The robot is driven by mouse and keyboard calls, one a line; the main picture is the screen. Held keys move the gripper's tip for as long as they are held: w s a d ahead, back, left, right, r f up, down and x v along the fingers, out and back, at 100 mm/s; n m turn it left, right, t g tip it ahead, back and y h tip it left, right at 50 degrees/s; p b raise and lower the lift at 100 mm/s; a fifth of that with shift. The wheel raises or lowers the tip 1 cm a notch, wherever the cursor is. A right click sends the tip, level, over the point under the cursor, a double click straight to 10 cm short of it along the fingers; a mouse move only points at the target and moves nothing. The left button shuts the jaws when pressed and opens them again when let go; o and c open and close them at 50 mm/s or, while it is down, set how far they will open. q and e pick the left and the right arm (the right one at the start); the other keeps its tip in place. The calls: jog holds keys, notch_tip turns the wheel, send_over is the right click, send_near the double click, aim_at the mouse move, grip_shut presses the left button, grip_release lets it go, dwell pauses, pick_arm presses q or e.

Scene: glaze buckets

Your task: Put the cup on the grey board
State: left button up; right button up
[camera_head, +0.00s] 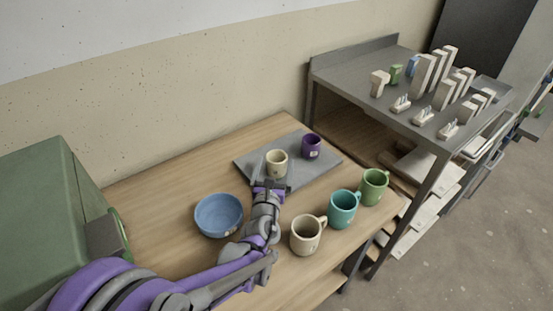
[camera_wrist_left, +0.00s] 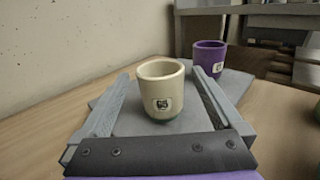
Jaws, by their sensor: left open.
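A cream cup (camera_head: 277,163) stands upright on the grey board (camera_head: 310,175), towards its left part; it also shows in the left wrist view (camera_wrist_left: 161,88). A purple cup (camera_head: 311,146) stands on the same board to the right; it shows behind the cream cup in the left wrist view (camera_wrist_left: 208,58). My left gripper (camera_head: 270,184) is open at the near side of the cream cup. In the left wrist view its two fingers lie on either side of the cup, with no clear grip on it. My right gripper is out of view.
A blue bowl (camera_head: 218,215) stands left of my left arm. A cream mug (camera_head: 307,236), a teal mug (camera_head: 342,209) and a green mug (camera_head: 373,187) stand on the wooden table (camera_head: 160,190) to the right. A grey shelf (camera_head: 350,68) with blocks stands behind right.

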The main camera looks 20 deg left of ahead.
pick_arm(q)
jog(key=s, duration=0.6)
jog(key=s+d, duration=0.1)
jog(key=s, duration=0.2)
